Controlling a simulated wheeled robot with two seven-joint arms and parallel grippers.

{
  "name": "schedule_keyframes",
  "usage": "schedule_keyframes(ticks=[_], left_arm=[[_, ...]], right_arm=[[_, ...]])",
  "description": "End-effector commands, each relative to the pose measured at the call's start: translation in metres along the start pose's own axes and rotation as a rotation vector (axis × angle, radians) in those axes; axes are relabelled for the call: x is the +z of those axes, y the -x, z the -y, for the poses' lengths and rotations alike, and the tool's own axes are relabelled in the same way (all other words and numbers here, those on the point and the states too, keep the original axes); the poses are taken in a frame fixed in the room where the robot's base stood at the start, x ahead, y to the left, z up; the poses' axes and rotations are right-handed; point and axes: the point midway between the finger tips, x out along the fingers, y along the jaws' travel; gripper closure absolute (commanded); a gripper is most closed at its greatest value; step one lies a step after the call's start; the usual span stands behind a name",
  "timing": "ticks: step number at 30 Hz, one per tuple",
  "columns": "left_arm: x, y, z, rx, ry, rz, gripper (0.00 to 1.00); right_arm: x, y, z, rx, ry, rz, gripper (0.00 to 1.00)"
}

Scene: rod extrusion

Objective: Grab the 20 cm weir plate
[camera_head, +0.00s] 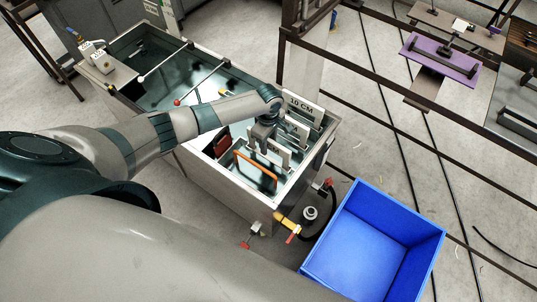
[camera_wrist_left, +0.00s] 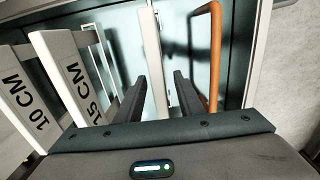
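My left gripper (camera_head: 262,146) points down over the near end of the metal tank. In the left wrist view its two dark fingers (camera_wrist_left: 160,98) are apart. A white upright plate (camera_wrist_left: 154,60) stands between them in that view; its label does not show, and I cannot tell if a finger touches it. The plate marked 15 CM (camera_wrist_left: 84,88) and the plate marked 10 CM (camera_wrist_left: 28,105) stand to the left. In the head view the 10 CM plate (camera_head: 301,104) is behind the gripper. No 20 cm label is readable. My right gripper is out of view.
An orange handle (camera_wrist_left: 214,55) stands close to the right finger; it also shows in the head view (camera_head: 255,166). The tank's rim (camera_head: 235,203) surrounds the plates.

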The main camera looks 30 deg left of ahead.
Motion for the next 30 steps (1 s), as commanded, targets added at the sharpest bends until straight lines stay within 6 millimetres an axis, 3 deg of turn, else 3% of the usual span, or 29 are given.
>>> schedule_keyframes(ticks=[6,20,21,25,30], left_arm=[[0.001,-0.016,0.0,0.0,0.0,0.0,0.66],[0.001,-0.017,0.0,0.0,0.0,0.0,0.66],[0.001,-0.017,0.0,0.0,0.0,0.0,0.68],[0.001,-0.017,0.0,0.0,0.0,0.0,0.99],[0.001,-0.017,0.0,0.0,0.0,0.0,1.0]], right_arm=[[0.0,0.003,0.0,0.0,0.0,0.0,0.69],[0.0,0.003,-0.001,0.001,0.001,0.001,0.69],[0.0,0.003,-0.001,0.001,0.001,0.001,0.69],[0.0,0.003,-0.001,0.001,0.001,0.001,0.69],[0.0,0.003,-0.001,0.001,0.001,0.001,0.69]])
